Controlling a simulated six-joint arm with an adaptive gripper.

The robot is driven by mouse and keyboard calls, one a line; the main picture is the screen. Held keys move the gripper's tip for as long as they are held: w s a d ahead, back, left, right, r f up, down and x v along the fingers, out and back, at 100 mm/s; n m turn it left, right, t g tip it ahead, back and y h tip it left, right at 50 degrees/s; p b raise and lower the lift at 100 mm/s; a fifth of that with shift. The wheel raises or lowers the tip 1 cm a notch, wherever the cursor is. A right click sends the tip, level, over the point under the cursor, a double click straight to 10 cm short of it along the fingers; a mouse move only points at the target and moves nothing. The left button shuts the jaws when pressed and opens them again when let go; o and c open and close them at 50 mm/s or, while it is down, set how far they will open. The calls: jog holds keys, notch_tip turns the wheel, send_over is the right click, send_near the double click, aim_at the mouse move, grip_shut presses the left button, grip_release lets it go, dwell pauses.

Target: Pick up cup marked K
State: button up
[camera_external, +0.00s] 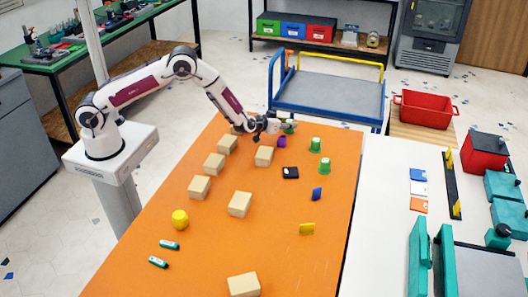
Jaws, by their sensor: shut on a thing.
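My gripper (285,126) is at the far end of the orange table, shut on a green cup (291,128) that is partly hidden by the fingers. Two other green cups with pale tops stand to the right, one (315,145) farther back and one (325,166) nearer. Any letters on the cups are too small to read, so I cannot tell which is marked K. I cannot tell whether the held cup is clear of the table.
Several tan blocks (240,204) are spread over the orange table (275,265). A blue piece (317,194) and a yellow piece (307,229) lie to the right.

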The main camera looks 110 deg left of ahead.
aim_at(289, 121)
jog(key=shift+r, duration=0.1)
jog(key=shift+r, duration=4.9)
